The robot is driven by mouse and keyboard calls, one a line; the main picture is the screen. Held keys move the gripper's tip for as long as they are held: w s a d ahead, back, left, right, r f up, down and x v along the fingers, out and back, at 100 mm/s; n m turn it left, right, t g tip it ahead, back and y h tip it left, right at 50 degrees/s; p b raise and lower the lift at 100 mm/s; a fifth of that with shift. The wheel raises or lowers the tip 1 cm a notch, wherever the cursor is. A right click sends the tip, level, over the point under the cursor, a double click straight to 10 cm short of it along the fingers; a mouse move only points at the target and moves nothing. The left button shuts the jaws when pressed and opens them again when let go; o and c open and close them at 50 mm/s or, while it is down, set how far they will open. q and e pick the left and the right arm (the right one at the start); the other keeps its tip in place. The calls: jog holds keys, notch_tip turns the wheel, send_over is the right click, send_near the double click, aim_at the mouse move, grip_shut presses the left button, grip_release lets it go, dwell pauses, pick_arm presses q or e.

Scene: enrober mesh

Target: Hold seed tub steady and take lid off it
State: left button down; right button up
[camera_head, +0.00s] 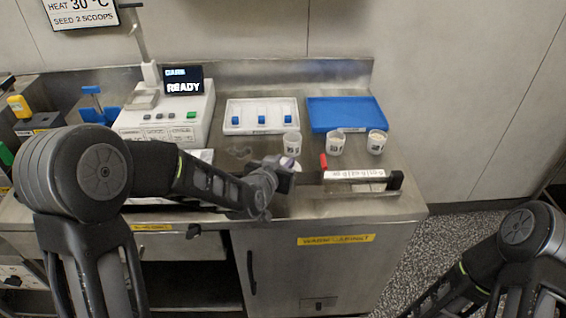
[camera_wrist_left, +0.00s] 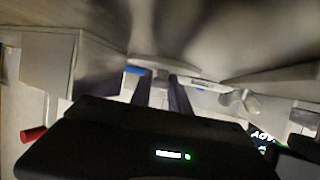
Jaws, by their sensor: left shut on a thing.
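My left gripper (camera_head: 286,172) is low over the steel counter, in front of the leftmost white cup.
White labelled cups stand behind: one (camera_head: 292,144), another (camera_head: 335,144) and a third (camera_head: 376,143). A white tray (camera_head: 232,107) and a blue tray (camera_head: 348,103) are at the back. A red-ended labelled bar (camera_head: 354,174) lies right of the gripper. A machine (camera_head: 170,118) reads READY.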

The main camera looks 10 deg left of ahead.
pick_arm(q)
jog(key=c, duration=1.2)
grip_release()
jog(key=shift+f, duration=0.1)
jog(key=shift+c, duration=0.2)
jog(key=shift+r, duration=0.2)
jog(key=b+v, duration=0.1)
jog(key=v, duration=1.1)
